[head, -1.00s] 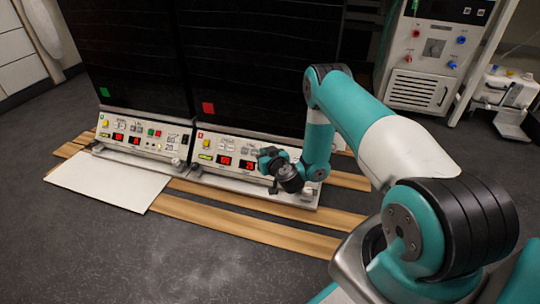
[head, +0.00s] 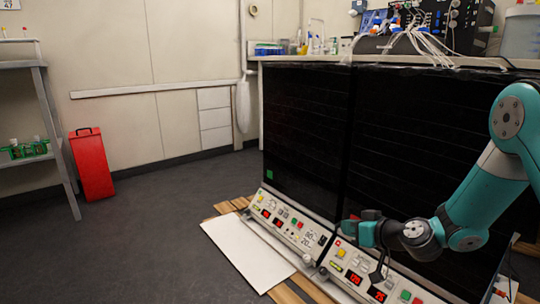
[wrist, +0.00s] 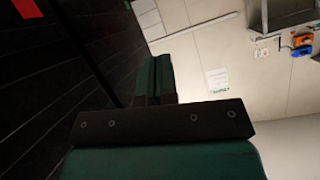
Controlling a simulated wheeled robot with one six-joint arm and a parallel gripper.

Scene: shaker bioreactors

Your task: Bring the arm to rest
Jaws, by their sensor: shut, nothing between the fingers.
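My arm (head: 485,195) reaches in from the right in the head view, bent, with its wrist in front of the right shaker (head: 430,165). My gripper (head: 360,231) points left, above the control panels in the picture. In the wrist view its dark green fingers (wrist: 155,80) are together with nothing between them. The left shaker (head: 305,135) has a black front and a green square; its panel (head: 290,220) is lit. The right shaker's panel (head: 375,275) is partly hidden by my wrist and gripper.
A white board (head: 250,250) lies on the floor before the left shaker, by wooden strips. A red case (head: 92,163) stands beside a shelf (head: 45,120) at left. The floor (head: 150,240) between is clear. Equipment with tubes (head: 430,35) sits on top at right.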

